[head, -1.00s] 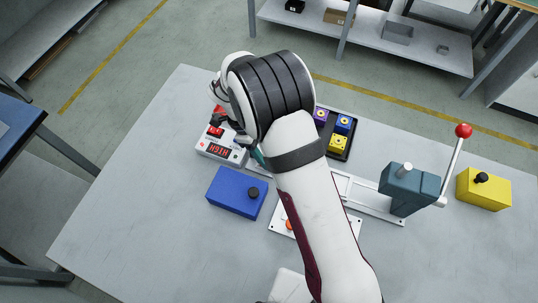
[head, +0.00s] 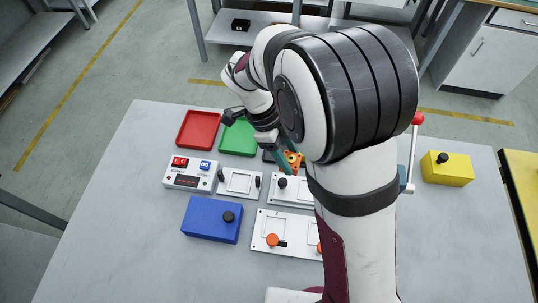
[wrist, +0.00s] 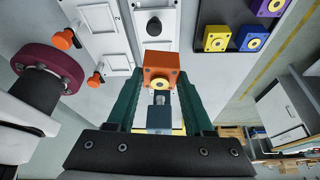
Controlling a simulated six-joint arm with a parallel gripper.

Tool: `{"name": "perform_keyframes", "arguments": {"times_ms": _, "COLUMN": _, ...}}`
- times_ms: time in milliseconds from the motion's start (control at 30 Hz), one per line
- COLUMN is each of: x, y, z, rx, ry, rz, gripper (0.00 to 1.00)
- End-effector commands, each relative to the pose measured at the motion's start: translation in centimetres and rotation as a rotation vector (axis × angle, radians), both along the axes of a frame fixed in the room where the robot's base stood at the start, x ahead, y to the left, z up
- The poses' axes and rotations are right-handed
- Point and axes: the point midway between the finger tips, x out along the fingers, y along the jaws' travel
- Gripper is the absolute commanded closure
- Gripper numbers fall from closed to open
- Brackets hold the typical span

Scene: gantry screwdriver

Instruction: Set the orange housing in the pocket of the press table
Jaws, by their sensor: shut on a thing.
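The orange housing (head: 293,159) is held up over the bench in the head view, partly covered by my gripper (head: 283,161). In the wrist view the housing (wrist: 160,60) is a square block with a yellow ring on its face, between the two teal fingertips (wrist: 160,80). My gripper is shut on it. A teal press (wrist: 160,118) with a silver post shows beyond the fingers. A white plate with a black knob (head: 305,200) lies below the gripper; my arm covers its right part. I cannot tell which recess is the press table's pocket.
Another white plate (head: 262,232) carries orange knobs. A control box (head: 187,181), blue box (head: 207,224), red tray (head: 198,113) and green tray (head: 239,121) stand to the left. A yellow box (head: 446,173) and red-balled lever (head: 418,118) stand right. A dark tray holds several housings (wrist: 248,42).

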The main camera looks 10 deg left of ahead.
Motion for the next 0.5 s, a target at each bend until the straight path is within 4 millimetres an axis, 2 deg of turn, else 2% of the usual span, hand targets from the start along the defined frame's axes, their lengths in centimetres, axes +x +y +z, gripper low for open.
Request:
{"name": "perform_keyframes", "arguments": {"times_ms": 300, "x": -0.6, "y": -5.3, "z": -1.5, "rx": -0.001, "ry": 0.003, "rz": -1.011, "gripper": 1.00}}
{"name": "perform_keyframes", "arguments": {"times_ms": 400, "x": -0.7, "y": -6.2, "z": -1.7, "rx": 0.000, "ry": 0.002, "rz": -1.270, "gripper": 1.00}}
{"name": "perform_keyframes", "arguments": {"times_ms": 500, "x": -0.7, "y": -6.6, "z": -1.9, "rx": 0.000, "ry": 0.002, "rz": -1.399, "gripper": 1.00}}
